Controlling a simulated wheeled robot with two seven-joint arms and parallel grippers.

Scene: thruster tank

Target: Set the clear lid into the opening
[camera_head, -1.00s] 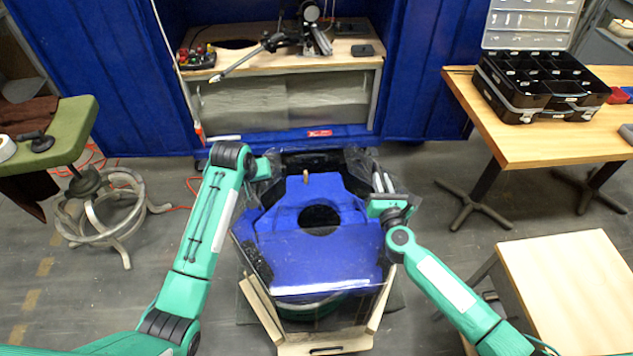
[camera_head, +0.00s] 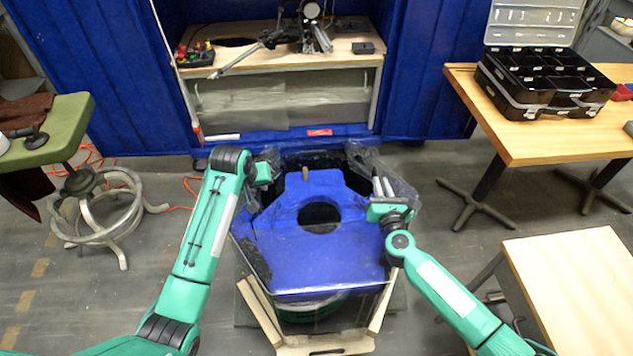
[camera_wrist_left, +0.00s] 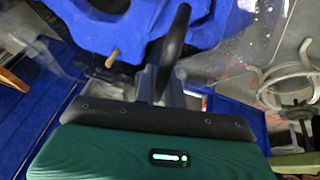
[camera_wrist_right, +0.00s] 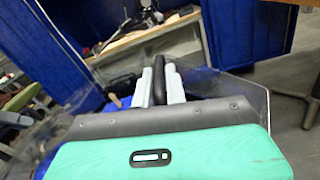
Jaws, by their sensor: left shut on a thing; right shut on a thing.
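The clear lid (camera_head: 402,174) is a large see-through sheet held over the blue tank (camera_head: 318,262). It also shows in the left wrist view (camera_wrist_left: 240,42) and the right wrist view (camera_wrist_right: 232,85). My left gripper (camera_head: 268,168) is shut on a dark handle (camera_wrist_left: 176,38) at the lid's left side. My right gripper (camera_head: 382,188) is shut on the other dark handle (camera_wrist_right: 158,72) at its right side. The tank has a round dark hole (camera_head: 319,215) and a short tan peg (camera_head: 305,174). I cannot tell whether the lid touches the tank.
The tank stands in a wooden frame (camera_head: 325,345) on the floor. A blue enclosure with a workbench (camera_head: 280,63) is behind it. A table with a black case (camera_head: 545,85) and a lower table (camera_head: 575,285) are at right. A green-topped stand (camera_head: 55,128) is at left.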

